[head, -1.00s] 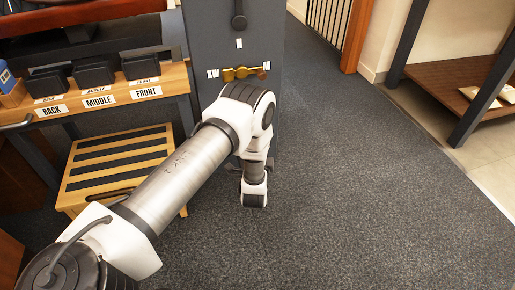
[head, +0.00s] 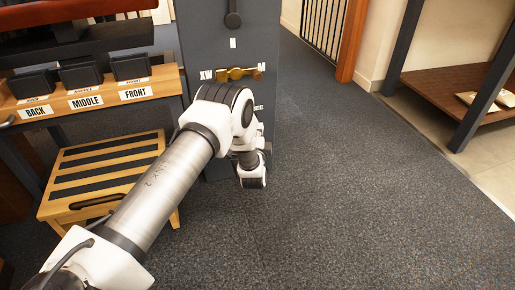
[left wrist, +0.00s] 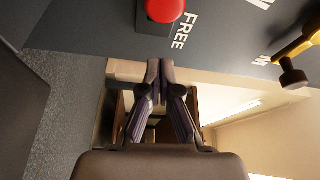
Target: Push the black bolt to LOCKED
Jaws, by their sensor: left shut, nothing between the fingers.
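The dark grey panel (head: 205,35) stands ahead in the head view. In the left wrist view a red knob (left wrist: 165,9) on a dark base (left wrist: 152,27) sits beside the word FREE; I cannot tell whether this dark base is the black bolt. No LOCKED label is readable. My left gripper (left wrist: 154,72) is shut and empty, its tips just below the knob's base in that picture; contact cannot be told. In the head view my left arm covers the lower panel and hides the fingertips. My right gripper is not in view.
A brass lever (head: 236,73) is on the panel, and shows at right in the left wrist view (left wrist: 307,42). A black hanging handle (head: 232,18) is above it. A wooden bench (head: 165,84) labelled BACK, MIDDLE, FRONT and a slatted stool (head: 108,165) stand left. Carpet (head: 350,200) is clear at right.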

